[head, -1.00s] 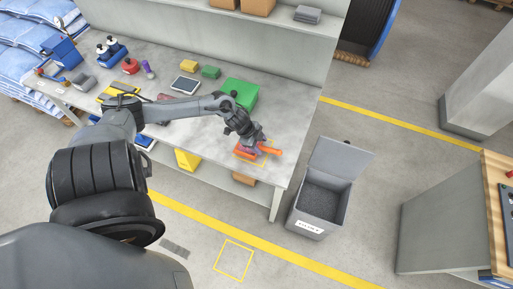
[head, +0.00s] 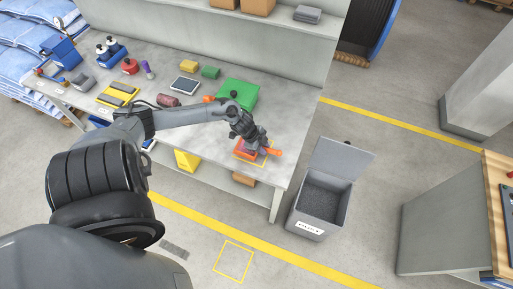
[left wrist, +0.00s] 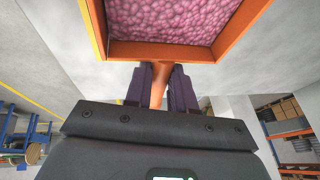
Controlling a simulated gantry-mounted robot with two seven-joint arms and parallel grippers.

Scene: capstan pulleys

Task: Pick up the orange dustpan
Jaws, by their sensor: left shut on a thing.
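The orange dustpan (head: 243,153) is at the front right part of the grey workbench, over a yellow outlined square. Its handle (head: 274,152) points right. My left gripper (head: 262,149) comes down over it from the upper left. In the left wrist view, the two purple fingers of my left gripper (left wrist: 160,87) are closed on both sides of the handle. The pan (left wrist: 160,53) lies beyond them and holds pink-purple lumpy material (left wrist: 160,18). I cannot tell whether the pan touches the bench. My right gripper is not in view.
A grey open-lidded bin (head: 322,190) stands on the floor right of the bench (head: 290,135). A green box (head: 240,92) sits behind the gripper. A dark red cylinder (head: 168,100), a yellow tray (head: 118,95) and a tablet (head: 185,85) lie farther left. The floor beyond the bin is clear.

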